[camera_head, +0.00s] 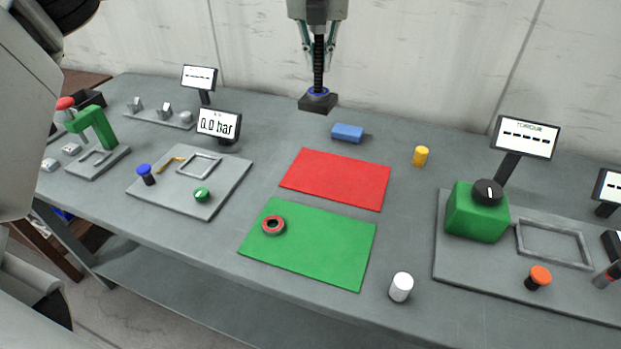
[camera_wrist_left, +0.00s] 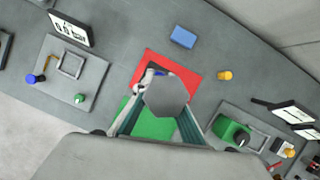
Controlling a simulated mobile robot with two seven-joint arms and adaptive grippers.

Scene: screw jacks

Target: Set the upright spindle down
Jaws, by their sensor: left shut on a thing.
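My left gripper (camera_head: 319,62) hangs at the top middle of the head view. It is shut on the spindle (camera_head: 319,78), a black threaded rod with a blue ring and a dark square block at its lower end. The spindle is upright and appears to be in the air, apart from the table. In the left wrist view the spindle's grey end (camera_wrist_left: 166,97) lies between the fingers and covers part of the red mat (camera_wrist_left: 190,78) and green mat (camera_wrist_left: 150,127). A red-and-black ring (camera_head: 273,226) lies on the green mat in the head view. My right gripper is not in view.
A blue block (camera_head: 348,133) lies behind the bare red mat (camera_head: 335,178). A yellow cylinder (camera_head: 421,156) and a white cylinder (camera_head: 401,287) stand to the right. Stations with displays (camera_head: 525,137) occupy both sides of the table.

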